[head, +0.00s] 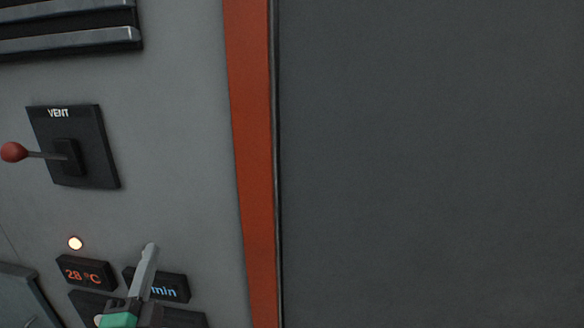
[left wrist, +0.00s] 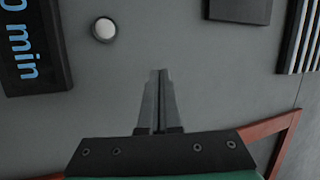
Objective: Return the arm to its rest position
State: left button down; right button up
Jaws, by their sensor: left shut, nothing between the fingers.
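My left gripper (head: 148,262) comes up from the bottom of the head view, in front of the grey control panel. Its fingers are shut with nothing between them, and they partly cover the minute display (head: 170,286). In the left wrist view the gripper (left wrist: 159,72) shows its two fingers pressed together, pointing at bare panel surface. I cannot tell whether the tips touch the panel. My right gripper is in neither view.
The panel carries a VENT lever with a red knob (head: 13,152), a lit lamp (head: 75,243) and a temperature display (head: 86,272) reading 28 °C. An orange upright strip (head: 252,150) borders a large dark grey surface (head: 430,160). A white round button (left wrist: 104,29) shows in the left wrist view.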

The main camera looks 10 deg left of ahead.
pick_arm(q)
jog(key=s+d+r+n+t+h+p, duration=0.1)
jog(key=s+d+r+t, duration=0.15)
jog(key=r, duration=0.55)
jog(key=s+d+r+n+t+h, duration=0.1)
jog(key=s+d+r+n, duration=0.1)
jog(key=d+r, duration=0.35)
jog(key=s+d+r+n+t+h, duration=0.2)
jog(key=s+r+n+h, duration=0.15)
jog(key=s+r, duration=0.3)
jog(key=s+d+r+n+t+h, duration=0.2)
jog(key=s+r+n, duration=0.2)
jog(key=s+r, duration=0.3)
notch_tip(320, 180, down, 10)
jog(key=w+n+b, duration=0.1)
jog(key=b, duration=0.8)
jog(key=shift+w+d+n+g+b, duration=0.2)
jog(key=shift+w+n+g+b, duration=0.15)
jog(key=shift+g, duration=0.1)
jog(key=shift+r+h, duration=0.1)
jog(key=shift+h, duration=0.15)
